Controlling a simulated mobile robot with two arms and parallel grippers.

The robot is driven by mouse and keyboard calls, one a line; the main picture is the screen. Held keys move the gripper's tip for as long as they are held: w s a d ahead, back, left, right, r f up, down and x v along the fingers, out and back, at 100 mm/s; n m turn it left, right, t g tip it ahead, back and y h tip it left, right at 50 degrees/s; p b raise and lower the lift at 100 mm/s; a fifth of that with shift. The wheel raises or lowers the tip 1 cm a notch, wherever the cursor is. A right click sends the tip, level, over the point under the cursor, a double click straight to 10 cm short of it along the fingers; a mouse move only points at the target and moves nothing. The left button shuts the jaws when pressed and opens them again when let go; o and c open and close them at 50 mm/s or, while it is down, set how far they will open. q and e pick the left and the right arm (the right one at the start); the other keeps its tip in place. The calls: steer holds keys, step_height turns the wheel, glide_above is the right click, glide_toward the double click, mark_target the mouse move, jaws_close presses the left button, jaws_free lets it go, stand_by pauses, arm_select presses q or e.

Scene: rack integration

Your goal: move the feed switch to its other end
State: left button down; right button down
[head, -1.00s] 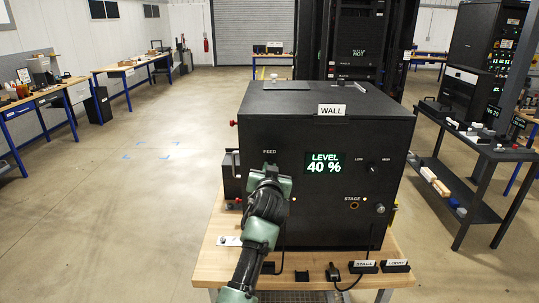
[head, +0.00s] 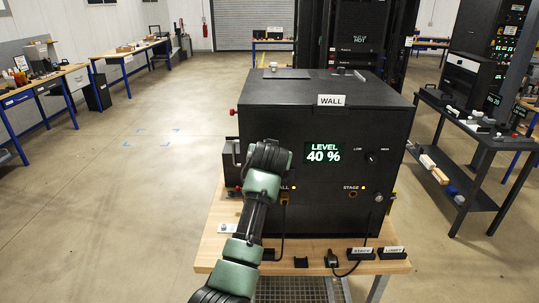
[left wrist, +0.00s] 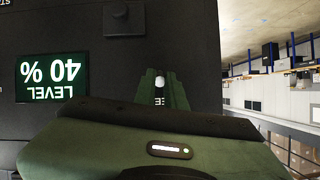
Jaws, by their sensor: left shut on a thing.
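The feed switch shows in the left wrist view as a small pale tip (left wrist: 159,82) between the green fingers of my left gripper (left wrist: 161,90). The gripper is shut on it, close to the front of the black box (head: 340,225). Part of the FEED lettering (left wrist: 159,101) shows upside down beside the tip. In the head view my left gripper (head: 268,154) covers the switch and its label, left of the display (head: 324,153) reading LEVEL 40 %. How far the switch lies along its travel cannot be told. My right gripper is not in view.
A low/high knob (head: 371,158) sits right of the display. A cable (head: 283,226) hangs from the front, left of the STAGE label (head: 351,187). Labelled black holders (head: 391,253) stand on the wooden bench (head: 215,250). A dark cart (head: 480,140) stands at the right.

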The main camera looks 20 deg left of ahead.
arm_select(q)
steer(key=c, duration=1.5)
jaws_free()
steer(key=b+v, duration=0.3)
steer(key=v, duration=0.4)
steer(key=shift+s+d+r, duration=0.15)
steer(key=shift+s+r, duration=0.1)
steer(key=shift+s, duration=0.05)
